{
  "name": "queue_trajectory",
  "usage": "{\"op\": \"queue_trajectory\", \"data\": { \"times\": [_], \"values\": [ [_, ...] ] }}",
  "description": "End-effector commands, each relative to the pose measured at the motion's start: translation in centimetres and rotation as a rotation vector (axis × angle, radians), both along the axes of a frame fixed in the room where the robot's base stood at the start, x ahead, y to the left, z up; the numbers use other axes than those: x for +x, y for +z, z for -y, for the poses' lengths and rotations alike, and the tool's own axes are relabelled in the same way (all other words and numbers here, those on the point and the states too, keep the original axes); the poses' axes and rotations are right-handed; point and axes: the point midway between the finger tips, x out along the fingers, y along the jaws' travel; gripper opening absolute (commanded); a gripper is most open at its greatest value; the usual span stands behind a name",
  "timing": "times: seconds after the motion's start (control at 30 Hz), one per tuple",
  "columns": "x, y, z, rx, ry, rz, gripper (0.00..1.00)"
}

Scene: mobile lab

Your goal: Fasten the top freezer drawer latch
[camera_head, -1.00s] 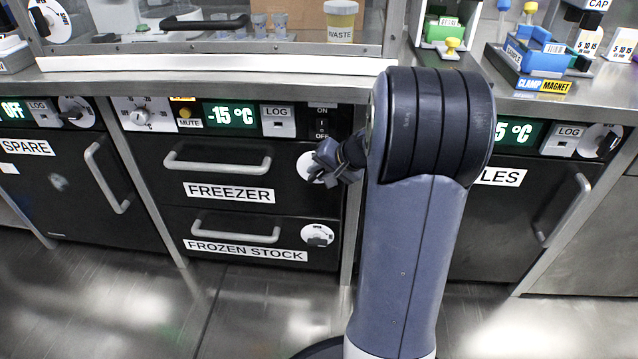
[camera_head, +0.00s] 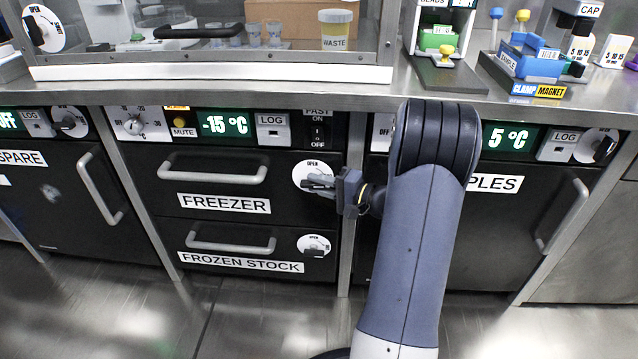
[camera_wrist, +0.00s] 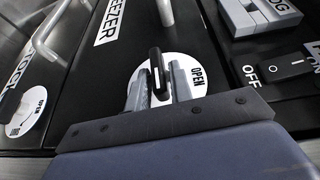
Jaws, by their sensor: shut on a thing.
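The top freezer drawer (camera_head: 225,183) appears closed, flush in its cabinet, with a grey bar handle and a FREEZER label. Its latch is a white round dial (camera_head: 308,168) marked OPEN at the top, with a black turning knob. My gripper (camera_head: 320,184) reaches the dial from the right and covers part of it. In the wrist view, the black knob (camera_wrist: 155,62) stands between the two grey fingers of my gripper (camera_wrist: 160,84), which is shut on it. There the knob's long side runs across the direction of the OPEN word. The dial's lower part is hidden.
The frozen stock drawer (camera_head: 220,252), with its own latch dial (camera_head: 314,243), is below. A control panel with a -15 °C display (camera_head: 224,124) and a FAST switch (camera_head: 319,130) is above. A metal post (camera_head: 352,245) stands just right of the drawers. The floor in front is clear.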

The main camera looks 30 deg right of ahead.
Motion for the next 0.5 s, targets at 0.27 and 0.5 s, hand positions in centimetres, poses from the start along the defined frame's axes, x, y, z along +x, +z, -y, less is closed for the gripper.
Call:
{"op": "queue_trajectory", "data": {
  "times": [0.27, 0.5],
  "values": [
    [-0.03, -0.23, -0.07, 0.063, 0.002, 0.040, 0.00],
    [-0.04, -0.24, -0.11, 0.073, 0.004, 0.047, 0.00]
  ]
}}
